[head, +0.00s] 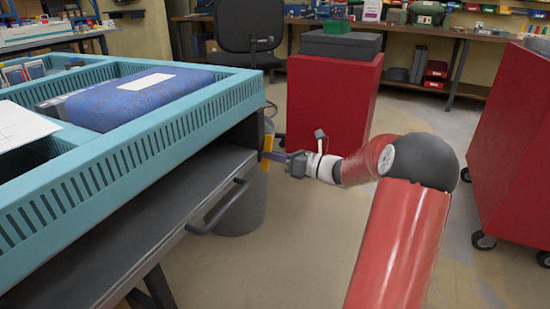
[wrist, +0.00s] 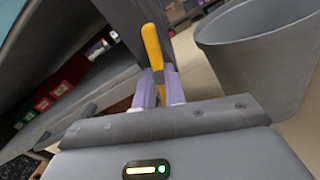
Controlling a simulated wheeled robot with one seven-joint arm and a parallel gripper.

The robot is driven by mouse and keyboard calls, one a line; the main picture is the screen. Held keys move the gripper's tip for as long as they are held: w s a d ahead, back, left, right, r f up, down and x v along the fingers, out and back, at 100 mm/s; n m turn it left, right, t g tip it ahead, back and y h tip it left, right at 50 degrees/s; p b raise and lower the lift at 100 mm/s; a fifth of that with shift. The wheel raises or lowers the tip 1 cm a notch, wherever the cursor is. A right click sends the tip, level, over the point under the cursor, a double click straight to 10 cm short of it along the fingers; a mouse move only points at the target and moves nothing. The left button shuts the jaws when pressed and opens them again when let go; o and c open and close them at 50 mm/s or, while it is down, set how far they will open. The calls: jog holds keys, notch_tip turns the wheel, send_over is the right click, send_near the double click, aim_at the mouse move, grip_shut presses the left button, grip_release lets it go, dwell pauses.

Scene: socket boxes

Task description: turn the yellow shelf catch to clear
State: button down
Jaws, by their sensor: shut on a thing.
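The yellow shelf catch (head: 267,147) is at the right end of the dark shelf under the teal tray, standing roughly upright in the head view. In the wrist view the yellow catch (wrist: 152,45) rises from between the two purple fingertips, tilted slightly to the left. My gripper (head: 280,157) reaches it from the right and is shut on it. In the wrist view my gripper (wrist: 160,88) has one finger on each side of the catch's lower part.
A grey bin (wrist: 262,50) stands close to the gripper. Red cabinets (head: 330,105) stand behind and right, with open floor between.

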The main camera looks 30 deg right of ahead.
jog(key=shift+f+n+b, duration=0.1)
jog(key=shift+n+b, duration=0.75)
jog(key=shift+n, duration=0.95)
jog(key=c, duration=1.5)
grip_release()
jog(key=shift+o, duration=0.2)
jog(key=v, duration=0.7)
jog(key=shift+s+d, duration=0.25)
jog(key=shift+s, duration=0.1)
